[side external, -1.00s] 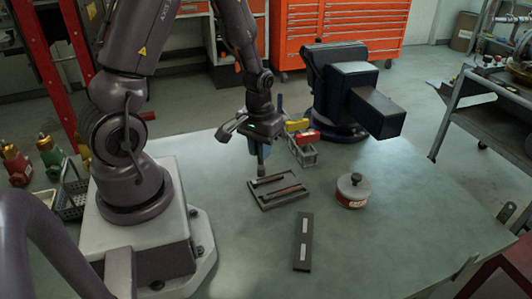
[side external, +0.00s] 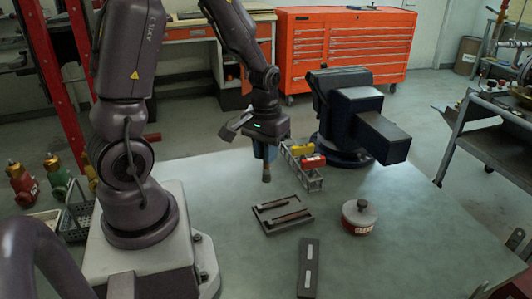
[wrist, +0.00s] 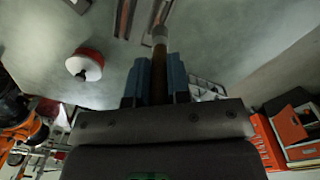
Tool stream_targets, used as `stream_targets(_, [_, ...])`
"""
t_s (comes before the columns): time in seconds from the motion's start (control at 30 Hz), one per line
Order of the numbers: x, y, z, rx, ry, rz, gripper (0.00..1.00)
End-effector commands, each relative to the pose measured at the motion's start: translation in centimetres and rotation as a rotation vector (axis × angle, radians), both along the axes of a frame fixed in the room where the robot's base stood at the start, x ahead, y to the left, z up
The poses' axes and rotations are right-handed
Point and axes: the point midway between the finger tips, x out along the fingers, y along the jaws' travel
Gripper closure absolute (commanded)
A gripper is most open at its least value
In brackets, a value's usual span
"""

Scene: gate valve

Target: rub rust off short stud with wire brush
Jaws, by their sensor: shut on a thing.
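My gripper (side external: 263,153) is shut on the wire brush (side external: 266,172), which hangs down with its end above the table, behind the stud tray. In the wrist view the brush (wrist: 159,70) shows as a brown shaft with a pale end between blue fingers (wrist: 158,78). The bristles are too small to make out. A dark flat tray (side external: 284,226) holds two rust-brown studs, a rear one (side external: 278,206) and a front one (side external: 288,217). I cannot tell which is the shorter. The brush is apart from both. The tray is partly cut off in the wrist view.
A red can with a grey lid (side external: 358,217) stands right of the tray. A dark bar with pale labels (side external: 308,268) lies in front. A wire caddy (side external: 308,178) with yellow and red items stands behind, beside the large vise (side external: 350,120). The table's right side is clear.

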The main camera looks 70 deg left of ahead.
Motion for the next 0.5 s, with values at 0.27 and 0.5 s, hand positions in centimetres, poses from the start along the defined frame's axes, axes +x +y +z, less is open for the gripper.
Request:
stream_targets(0.27, [-0.15, 0.04, -0.05, 0.0, 0.0, 0.001, 1.0])
stream_targets(0.5, [-0.71, 0.1, -0.45, -0.001, 0.001, -0.001, 1.0])
